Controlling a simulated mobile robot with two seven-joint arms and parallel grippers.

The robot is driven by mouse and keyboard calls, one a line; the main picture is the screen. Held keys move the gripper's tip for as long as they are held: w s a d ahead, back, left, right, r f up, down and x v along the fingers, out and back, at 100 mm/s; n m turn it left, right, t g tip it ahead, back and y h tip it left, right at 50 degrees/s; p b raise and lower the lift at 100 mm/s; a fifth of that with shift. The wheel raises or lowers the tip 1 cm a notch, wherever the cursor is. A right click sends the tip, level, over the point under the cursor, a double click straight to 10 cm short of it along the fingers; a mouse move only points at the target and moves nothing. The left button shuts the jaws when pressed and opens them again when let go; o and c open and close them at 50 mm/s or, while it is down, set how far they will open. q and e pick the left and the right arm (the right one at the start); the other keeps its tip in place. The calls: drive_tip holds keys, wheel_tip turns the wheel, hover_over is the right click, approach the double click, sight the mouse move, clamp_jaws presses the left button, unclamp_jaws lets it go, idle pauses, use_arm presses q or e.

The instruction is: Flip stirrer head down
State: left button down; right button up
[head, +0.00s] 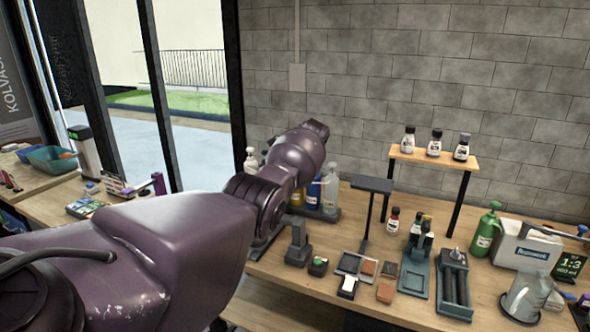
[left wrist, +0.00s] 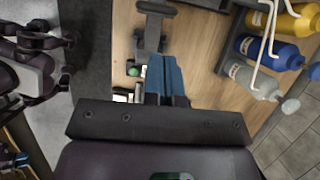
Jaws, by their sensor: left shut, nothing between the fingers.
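A small grey stand with an upright post and a flat base (head: 298,245) stands on the wooden bench, right of my left arm. It looks like the stirrer, though I cannot be sure. In the left wrist view the same grey device (left wrist: 150,42) shows from above, just beyond the fingertips, with a crossbar at its top end. My left gripper (left wrist: 165,62) has blue fingers closed together with nothing between them; they seem apart from the device. In the head view my arm hides these fingers. My right gripper is in neither view.
A rack with yellow, blue (left wrist: 270,50) and white bottles stands beside the device, close to my left wrist. A green-topped item (head: 318,266) sits right of it. Further right are a shelf with small bottles (head: 434,160) and a teal-based tool (head: 416,275).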

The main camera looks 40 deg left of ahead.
use_arm(q)
drive_tip(key=v, duration=0.3)
drive_tip(key=shift+s+a+r, duration=0.1)
drive_tip(key=shift+a+r, duration=0.15)
drive_tip(key=shift+r, duration=0.15)
